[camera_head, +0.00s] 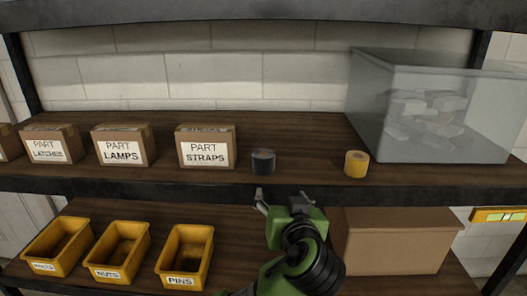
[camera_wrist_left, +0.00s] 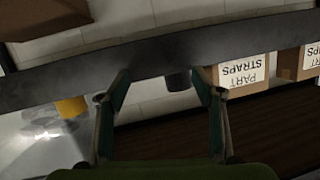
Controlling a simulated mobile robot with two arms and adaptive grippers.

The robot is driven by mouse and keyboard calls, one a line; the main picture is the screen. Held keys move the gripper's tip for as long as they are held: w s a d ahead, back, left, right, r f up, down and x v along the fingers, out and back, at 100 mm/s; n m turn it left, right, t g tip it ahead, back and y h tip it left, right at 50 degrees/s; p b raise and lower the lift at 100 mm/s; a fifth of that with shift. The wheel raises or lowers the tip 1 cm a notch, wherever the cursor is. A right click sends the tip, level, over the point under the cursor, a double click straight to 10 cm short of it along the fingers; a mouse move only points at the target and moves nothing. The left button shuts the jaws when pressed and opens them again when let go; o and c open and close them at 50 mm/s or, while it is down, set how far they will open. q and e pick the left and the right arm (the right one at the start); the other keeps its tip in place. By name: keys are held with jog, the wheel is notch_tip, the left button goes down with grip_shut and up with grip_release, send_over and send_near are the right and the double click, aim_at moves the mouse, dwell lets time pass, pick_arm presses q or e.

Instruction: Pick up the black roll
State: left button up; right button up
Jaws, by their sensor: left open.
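The black roll (camera_head: 263,162) stands on the upper wooden shelf near its front edge, just right of the PART STRAPS box. A yellow roll (camera_head: 356,164) stands further right on the same shelf. My left gripper (camera_head: 277,197) is open and empty, in front of the shelf edge and just below the black roll in the head view. In the left wrist view, which is upside down, the black roll (camera_wrist_left: 178,82) shows between the open fingers (camera_wrist_left: 162,88), partly hidden by the dark shelf edge. My right gripper is not in view.
The PART STRAPS box (camera_head: 206,147) is close left of the black roll. A clear bin (camera_head: 440,105) stands at the right. The dark shelf edge (camera_head: 180,192) runs across in front. Below are yellow bins (camera_head: 186,255) and a cardboard box (camera_head: 400,240).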

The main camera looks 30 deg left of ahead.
pick_arm(q)
jog(key=n, duration=0.2)
send_near(265, 163)
jog(key=d+f, duration=0.1)
jog(key=f, duration=0.1)
jog(key=shift+y, duration=0.6)
jog(key=x, duration=0.4)
jog(key=r+x, duration=0.1)
jog(key=x, duration=0.2)
jog(key=shift+w+a, duration=0.1)
jog(key=shift+w+a+f, duration=0.2)
jog(key=shift+w+a, duration=0.15)
jog(key=shift+w, duration=0.05)
jog(key=shift+w+a+p, duration=0.2)
jog(key=shift+a+p, duration=0.05)
jog(key=shift+p, duration=0.15)
jog(key=p+x, duration=0.2)
jog(key=x, duration=0.2)
jog(key=shift+a+r, duration=0.15)
jog(key=shift+a, duration=0.05)
jog(key=shift+w+a, duration=0.1)
jog(key=shift+w, duration=0.05)
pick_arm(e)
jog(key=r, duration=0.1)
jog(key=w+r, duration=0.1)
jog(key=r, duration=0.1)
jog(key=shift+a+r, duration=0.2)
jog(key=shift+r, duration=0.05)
pick_arm(q)
jog(key=c, duration=1.3)
